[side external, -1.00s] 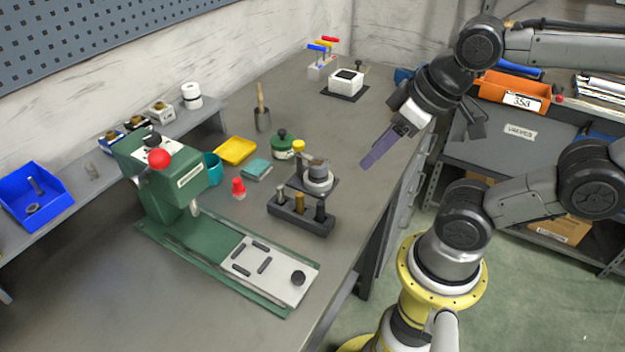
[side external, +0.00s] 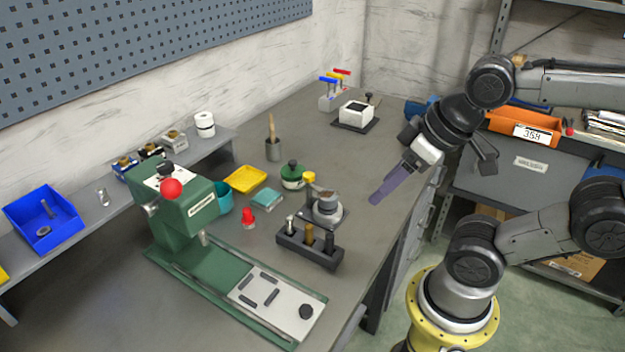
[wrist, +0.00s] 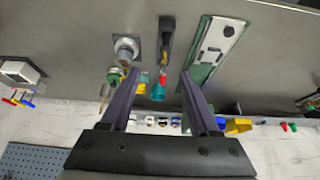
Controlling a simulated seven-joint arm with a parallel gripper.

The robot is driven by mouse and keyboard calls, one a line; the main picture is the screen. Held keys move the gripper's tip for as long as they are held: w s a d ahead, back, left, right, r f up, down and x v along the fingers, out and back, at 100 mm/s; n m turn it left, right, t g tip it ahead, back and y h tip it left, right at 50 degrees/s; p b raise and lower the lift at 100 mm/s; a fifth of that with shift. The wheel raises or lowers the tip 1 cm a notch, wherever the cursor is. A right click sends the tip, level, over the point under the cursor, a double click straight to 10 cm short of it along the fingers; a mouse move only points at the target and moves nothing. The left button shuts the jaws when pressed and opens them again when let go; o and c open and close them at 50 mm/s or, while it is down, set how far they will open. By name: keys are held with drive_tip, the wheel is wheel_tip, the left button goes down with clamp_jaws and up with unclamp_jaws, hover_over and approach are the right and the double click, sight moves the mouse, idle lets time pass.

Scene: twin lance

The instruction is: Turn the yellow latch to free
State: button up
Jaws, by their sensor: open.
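A yellow knob (side external: 308,177) sits by the grey cylinder fixture (side external: 327,206) on the bench; I take it for the yellow latch, but its exact shape and angle are too small to tell. The fixture also shows in the wrist view (wrist: 125,48), left of the fingers, where I cannot make out the knob clearly. My gripper (side external: 377,200) is open and empty, above the bench to the right of the fixture and apart from it.
A black block with upright pins (side external: 309,246) stands in front of the fixture. A green jar (side external: 291,174), teal block (side external: 266,198) and red cap piece (side external: 248,219) are near. A green press (side external: 190,215) stands left. Coloured handles (side external: 336,77) and a white box (side external: 355,113) stand behind.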

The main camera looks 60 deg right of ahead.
wheel_tip(320, 180, up, 4)
drive_tip(key=w+a+m+y, duration=0.1)
drive_tip(key=w+m, duration=0.2)
drive_tip(key=m, duration=0.7)
drive_tip(key=m+g+y, duration=0.2)
drive_tip(key=m, duration=1.5)
hover_over(309, 174)
drive_tip(key=s+d, duration=0.4)
wheel_tip(309, 174, down, 3)
drive_tip(key=x, duration=1.3)
drive_tip(key=shift+s+f, duration=0.3)
drive_tip(key=shift+c, duration=0.2)
clamp_jaws()
